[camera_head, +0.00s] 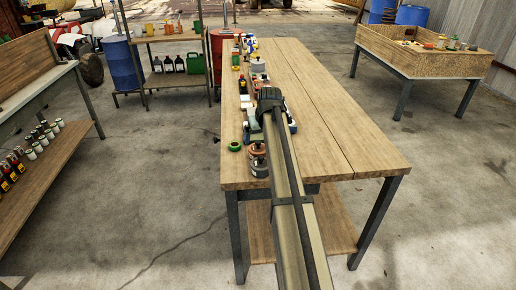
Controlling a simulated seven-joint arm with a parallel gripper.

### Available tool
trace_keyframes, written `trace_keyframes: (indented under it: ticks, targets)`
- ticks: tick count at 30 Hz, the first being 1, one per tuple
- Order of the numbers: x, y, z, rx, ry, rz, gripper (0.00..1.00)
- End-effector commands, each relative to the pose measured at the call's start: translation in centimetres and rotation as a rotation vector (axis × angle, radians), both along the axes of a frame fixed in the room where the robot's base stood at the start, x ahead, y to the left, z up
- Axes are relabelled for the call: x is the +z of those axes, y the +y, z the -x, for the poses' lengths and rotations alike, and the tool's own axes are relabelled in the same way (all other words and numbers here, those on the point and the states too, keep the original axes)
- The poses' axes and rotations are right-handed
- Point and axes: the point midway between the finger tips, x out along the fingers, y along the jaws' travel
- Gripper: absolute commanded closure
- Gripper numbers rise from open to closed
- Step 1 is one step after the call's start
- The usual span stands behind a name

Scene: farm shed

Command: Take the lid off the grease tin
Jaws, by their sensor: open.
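Several small tins and other items stand along the left edge of the wooden workbench (325,110). A grey tin (258,168) stands at the near left corner. An orange-brown round thing shows just above it. Another grey round container (258,66) stands farther back on the same edge. I cannot tell which of these is the grease tin, or make out a separate lid. My arm reaches from the bottom of the picture over the bench's left side to a dark joint. My gripper's fingers cannot be made out; my arm or the clutter hides them.
A green ring (235,146) lies at the bench's left edge. The bench's middle and right are clear. A shelf rack (170,38) with bottles and a blue barrel (122,64) stand behind left. A tray-topped table (430,60) stands at the back right.

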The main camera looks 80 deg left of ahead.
Motion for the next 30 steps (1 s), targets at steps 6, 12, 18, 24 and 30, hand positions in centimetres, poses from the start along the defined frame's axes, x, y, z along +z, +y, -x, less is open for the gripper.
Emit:
trace_keyframes:
  ticks: [6, 12, 18, 24, 30]
  targets:
    - [-1.1, 0.3, 0.2, 0.0, 0.0, -0.001, 0.0]
    - [-3.5, 1.0, 0.5, 0.0, 0.0, 0.0, 0.0]
    - [-5.1, 1.7, 0.6, -0.001, 0.0, -0.001, 0.0]
    - [-5.1, 1.7, 0.6, -0.001, 0.0, -0.002, 0.01]
    - [-5.0, 1.6, 0.6, -0.001, 0.0, -0.002, 0.2]
